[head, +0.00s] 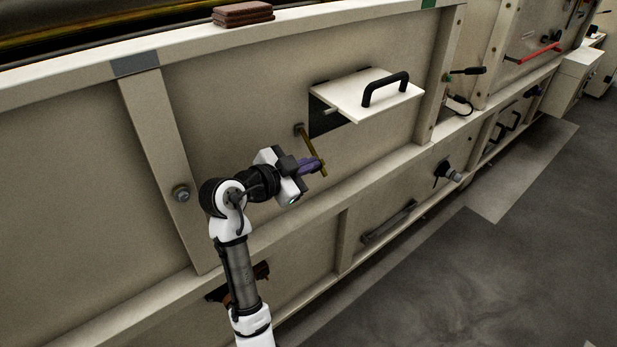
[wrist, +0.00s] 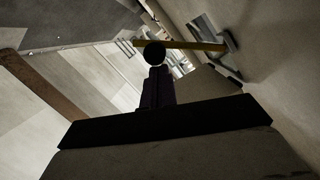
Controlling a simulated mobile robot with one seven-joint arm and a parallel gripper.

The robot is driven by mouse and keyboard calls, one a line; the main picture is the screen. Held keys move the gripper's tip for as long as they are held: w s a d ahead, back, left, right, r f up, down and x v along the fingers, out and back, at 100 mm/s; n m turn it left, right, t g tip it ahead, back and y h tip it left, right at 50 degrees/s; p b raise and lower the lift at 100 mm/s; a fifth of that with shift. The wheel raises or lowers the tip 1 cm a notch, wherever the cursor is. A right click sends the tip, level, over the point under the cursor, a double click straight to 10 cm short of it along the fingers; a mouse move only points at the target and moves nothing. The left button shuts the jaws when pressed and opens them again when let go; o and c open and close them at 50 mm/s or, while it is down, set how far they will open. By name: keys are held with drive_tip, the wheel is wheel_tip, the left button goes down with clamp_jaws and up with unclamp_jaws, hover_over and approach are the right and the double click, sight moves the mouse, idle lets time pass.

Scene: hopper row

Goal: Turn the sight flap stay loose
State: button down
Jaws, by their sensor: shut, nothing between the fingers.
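The sight flap (head: 350,96) is a cream plate with a black handle (head: 386,88). It stands out from the wall above a dark opening (head: 324,121). The stay looks to be the thin yellow bar (head: 310,146), mounted on the wall left of the opening and slanting down to the right. In the wrist view the bar (wrist: 200,45) runs across to its wall mount (wrist: 232,52). My gripper (head: 317,165), with purple fingers, is shut and empty beside the bar's lower end. Its fingers (wrist: 157,85) point at the bar; I cannot tell whether they touch it.
A grey pull handle (head: 389,222) and a dark knob (head: 447,173) sit on the lower panel. A black lever (head: 467,71) and a red bar (head: 533,53) are further right. Brown blocks (head: 243,13) lie on the top ledge. The floor (head: 480,280) at right is clear.

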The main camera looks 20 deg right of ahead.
drive_tip(key=f+m+b, duration=0.1)
drive_tip(key=b, duration=0.2)
drive_tip(key=w+f+m+t+b, duration=0.1)
drive_tip(key=b, duration=0.2)
drive_tip(key=w+f+m+b, duration=0.1)
drive_tip(key=m+b, duration=0.1)
drive_tip(key=b, duration=0.1)
drive_tip(key=shift+a+f, duration=0.4)
drive_tip(key=shift+w+b, duration=0.1)
drive_tip(key=shift+b, duration=0.2)
